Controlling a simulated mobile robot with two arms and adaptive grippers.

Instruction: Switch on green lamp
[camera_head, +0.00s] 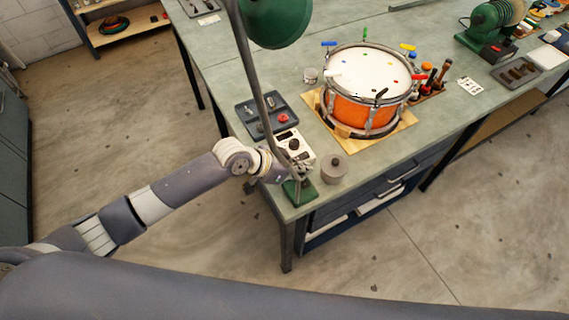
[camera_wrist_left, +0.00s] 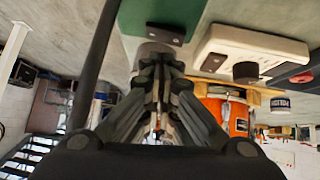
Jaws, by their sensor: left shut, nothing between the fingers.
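The green lamp has a green shade (camera_head: 274,20) at the top of the head view, a grey arm, and a green base (camera_head: 300,191) at the bench's near corner. The green base also shows at the top of the left wrist view (camera_wrist_left: 160,16). My left gripper (camera_head: 297,170) is at the lamp's base, by the lower part of its arm. In the left wrist view its fingers (camera_wrist_left: 158,125) are together with nothing between them. Whether the fingers touch the lamp I cannot tell. My right gripper is not in view.
A white box with black knobs (camera_head: 293,147) sits just behind the base. A grey lidded pot (camera_head: 334,168) stands to its right. A dark tray (camera_head: 266,112) and an orange drum (camera_head: 365,110) on a wooden board lie farther back. The floor left of the bench is clear.

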